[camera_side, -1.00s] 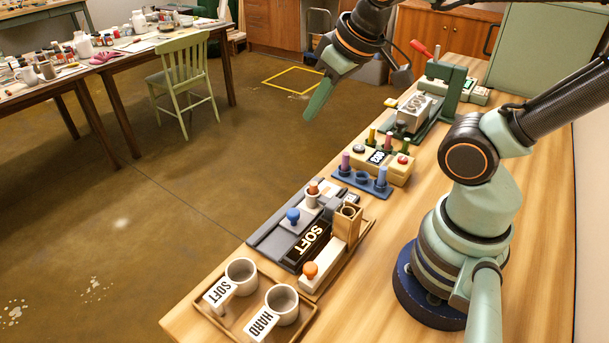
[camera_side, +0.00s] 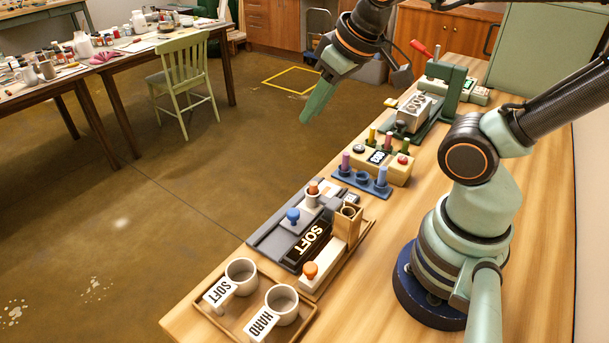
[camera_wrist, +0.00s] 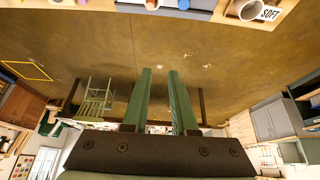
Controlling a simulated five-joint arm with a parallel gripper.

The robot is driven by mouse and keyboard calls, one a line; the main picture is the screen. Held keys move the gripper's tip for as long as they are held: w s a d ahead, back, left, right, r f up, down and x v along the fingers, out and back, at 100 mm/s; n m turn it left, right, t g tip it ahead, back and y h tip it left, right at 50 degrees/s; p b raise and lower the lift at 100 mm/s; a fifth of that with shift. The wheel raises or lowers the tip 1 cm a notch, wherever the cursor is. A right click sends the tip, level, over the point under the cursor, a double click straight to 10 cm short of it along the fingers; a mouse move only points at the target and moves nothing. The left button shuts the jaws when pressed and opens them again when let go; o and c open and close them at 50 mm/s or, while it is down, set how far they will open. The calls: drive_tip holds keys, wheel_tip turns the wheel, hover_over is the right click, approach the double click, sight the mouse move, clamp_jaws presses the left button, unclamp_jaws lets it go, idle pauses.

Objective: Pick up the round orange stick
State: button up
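I cannot single out the round orange stick with certainty. My gripper (camera_side: 304,121) hangs high over the floor beyond the table's left edge, away from these pieces. In the wrist view its green fingers (camera_wrist: 160,71) are apart with nothing between them.
A tray with two cups marked SOFT (camera_side: 241,276) and HARD (camera_side: 282,304) sits at the table's near end.

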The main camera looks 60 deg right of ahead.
drive_tip(key=o, duration=0.3)
drive_tip(key=n+g, duration=0.6)
drive_tip(key=n, duration=1.5)
hover_over(314, 183)
wheel_tip(314, 183, down, 7)
drive_tip(key=f, duration=0.5)
drive_tip(key=shift+s+d+f, duration=0.15)
drive_tip(key=shift+s+f, duration=0.1)
drive_tip(key=shift+w+f, duration=0.15)
drive_tip(key=shift+f, duration=1.4)
drive_tip(key=shift+w+f, duration=0.15)
drive_tip(key=shift+f, duration=1.4)
